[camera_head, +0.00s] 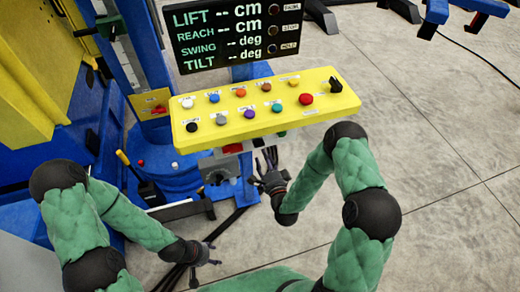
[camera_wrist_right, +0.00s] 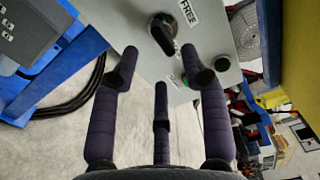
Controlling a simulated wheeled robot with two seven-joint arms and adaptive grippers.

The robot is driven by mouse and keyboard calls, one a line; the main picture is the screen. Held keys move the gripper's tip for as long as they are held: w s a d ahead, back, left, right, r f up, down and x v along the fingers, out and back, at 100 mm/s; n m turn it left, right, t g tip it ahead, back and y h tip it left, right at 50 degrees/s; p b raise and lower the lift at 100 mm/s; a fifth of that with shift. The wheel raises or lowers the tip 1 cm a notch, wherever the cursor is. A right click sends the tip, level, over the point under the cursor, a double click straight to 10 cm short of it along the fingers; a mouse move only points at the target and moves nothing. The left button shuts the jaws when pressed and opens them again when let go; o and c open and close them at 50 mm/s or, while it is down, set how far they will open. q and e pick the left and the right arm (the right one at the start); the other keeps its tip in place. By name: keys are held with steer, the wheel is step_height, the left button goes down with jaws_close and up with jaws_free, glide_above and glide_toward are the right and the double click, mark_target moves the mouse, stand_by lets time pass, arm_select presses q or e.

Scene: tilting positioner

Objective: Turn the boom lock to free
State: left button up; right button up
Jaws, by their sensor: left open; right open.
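The boom lock is a black rotary knob (camera_wrist_right: 163,33) on a grey box face, seen in the right wrist view. A white label reading FREE (camera_wrist_right: 188,12) sits to its upper right; a second label below the knob is too small to read. The knob's grip slants and does not point clearly at FREE. My right gripper (camera_wrist_right: 160,68) is open, its fingers spread just short of the knob, with no clear contact. In the head view my right gripper (camera_head: 268,166) is beside the grey box (camera_head: 218,166) under the yellow panel. My left gripper (camera_head: 207,257) is open and empty, low at left.
The yellow button panel (camera_head: 265,106) with several coloured buttons hangs above the grey box. A dark display (camera_head: 238,36) stands behind it. A blue column base (camera_head: 165,176) stands left.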

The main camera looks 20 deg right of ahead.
mark_target(259, 143)
steer(key=shift+w+a+b, duration=0.1)
steer(key=shift+w+b, duration=0.35)
steer(key=shift+w, duration=2.25)
steer(key=shift+c, duration=0.3)
jaws_close()
